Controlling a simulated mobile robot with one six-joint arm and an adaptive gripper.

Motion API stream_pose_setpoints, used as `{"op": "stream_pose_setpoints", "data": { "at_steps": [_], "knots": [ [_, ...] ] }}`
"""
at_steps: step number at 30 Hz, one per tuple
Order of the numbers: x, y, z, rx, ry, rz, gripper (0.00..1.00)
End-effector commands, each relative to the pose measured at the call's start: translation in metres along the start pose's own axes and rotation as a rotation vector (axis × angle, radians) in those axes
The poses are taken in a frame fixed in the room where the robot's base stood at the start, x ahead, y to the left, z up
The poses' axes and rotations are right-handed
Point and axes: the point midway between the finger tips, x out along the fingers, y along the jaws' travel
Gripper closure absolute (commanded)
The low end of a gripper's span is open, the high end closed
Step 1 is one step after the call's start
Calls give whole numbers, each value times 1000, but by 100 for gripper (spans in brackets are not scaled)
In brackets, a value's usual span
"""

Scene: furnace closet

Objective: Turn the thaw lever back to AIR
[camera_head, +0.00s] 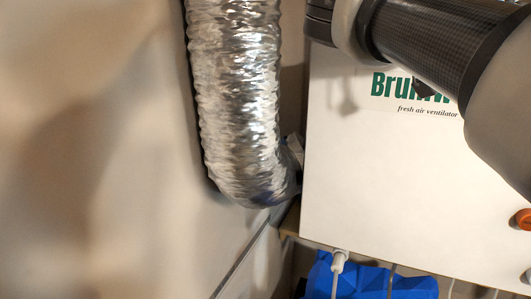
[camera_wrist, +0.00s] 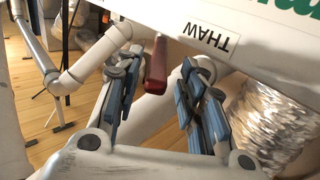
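The thaw lever (camera_wrist: 156,66) is a dark red handle sticking out from the edge of the white ventilator box. In the wrist view it is beside the THAW label (camera_wrist: 208,37), which appears upside down. My gripper (camera_wrist: 160,70) is open, with blue-padded fingers on either side of the lever in the picture. A gap shows between each finger and the lever, and I see no contact. No AIR label is visible. In the head view the ventilator box (camera_head: 385,190) fills the right side; the lever and my gripper are not seen there.
A silver flexible duct (camera_head: 238,95) hangs left of the box and also shows in the wrist view (camera_wrist: 270,120). A blue faceted object (camera_head: 365,282) is below the box. An orange knob (camera_head: 524,219) is at right. White pipes (camera_wrist: 95,60) stand behind my gripper.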

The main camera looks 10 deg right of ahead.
Motion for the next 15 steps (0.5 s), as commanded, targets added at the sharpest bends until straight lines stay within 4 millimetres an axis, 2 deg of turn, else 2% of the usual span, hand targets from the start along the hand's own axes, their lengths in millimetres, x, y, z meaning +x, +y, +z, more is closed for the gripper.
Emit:
{"op": "stream_pose_setpoints", "data": {
  "at_steps": [3, 15],
  "knots": [
    [-26, -2, 1, 2, 1, -9, 63],
    [-106, -1, 0, 0, 0, -8, 63]
  ]
}}
